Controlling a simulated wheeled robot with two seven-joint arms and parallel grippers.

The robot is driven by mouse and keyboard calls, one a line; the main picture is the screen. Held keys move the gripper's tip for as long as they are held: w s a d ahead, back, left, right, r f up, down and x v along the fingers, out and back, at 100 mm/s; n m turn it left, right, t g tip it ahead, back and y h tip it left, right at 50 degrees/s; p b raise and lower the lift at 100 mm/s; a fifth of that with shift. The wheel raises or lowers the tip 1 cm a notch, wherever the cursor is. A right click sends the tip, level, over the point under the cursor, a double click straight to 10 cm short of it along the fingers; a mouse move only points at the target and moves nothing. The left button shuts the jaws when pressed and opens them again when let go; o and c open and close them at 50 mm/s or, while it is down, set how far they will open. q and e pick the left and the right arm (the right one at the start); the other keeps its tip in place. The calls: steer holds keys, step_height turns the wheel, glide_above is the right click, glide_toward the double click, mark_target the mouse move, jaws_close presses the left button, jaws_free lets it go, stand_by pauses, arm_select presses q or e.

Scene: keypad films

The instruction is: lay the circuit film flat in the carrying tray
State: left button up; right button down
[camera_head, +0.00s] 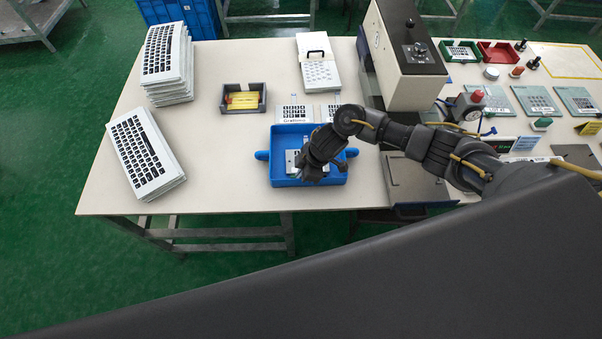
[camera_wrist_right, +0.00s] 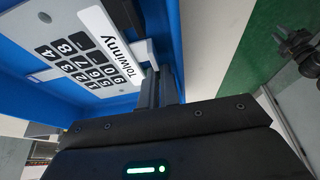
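The circuit film (camera_head: 291,160), a pale sheet with dark keys and a name label, is inside the blue carrying tray (camera_head: 277,142) at the table's front. In the right wrist view the film (camera_wrist_right: 100,72) shows its number keys and label close up, with the blue tray wall (camera_wrist_right: 45,103) around it. My right gripper (camera_head: 308,172) reaches down into the tray. Its fingers (camera_wrist_right: 158,80) look close together at the film's edge, and they appear shut on it. Whether the whole film touches the tray floor is hard to tell. My left gripper is not in view.
Keyboard stacks (camera_head: 166,62) (camera_head: 146,152) stand at the left. A dark bin with yellow pieces (camera_head: 243,99) and a white stack (camera_head: 318,64) lie behind the tray. A large machine (camera_head: 405,60) stands to the right.

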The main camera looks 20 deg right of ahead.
steer(key=c, duration=1.6)
jaws_free()
steer(key=shift+o, duration=0.2)
steer(key=v, duration=1)
steer(key=shift+d+r, duration=0.25)
steer(key=shift+r, duration=0.05)
steer(key=shift+a, duration=0.1)
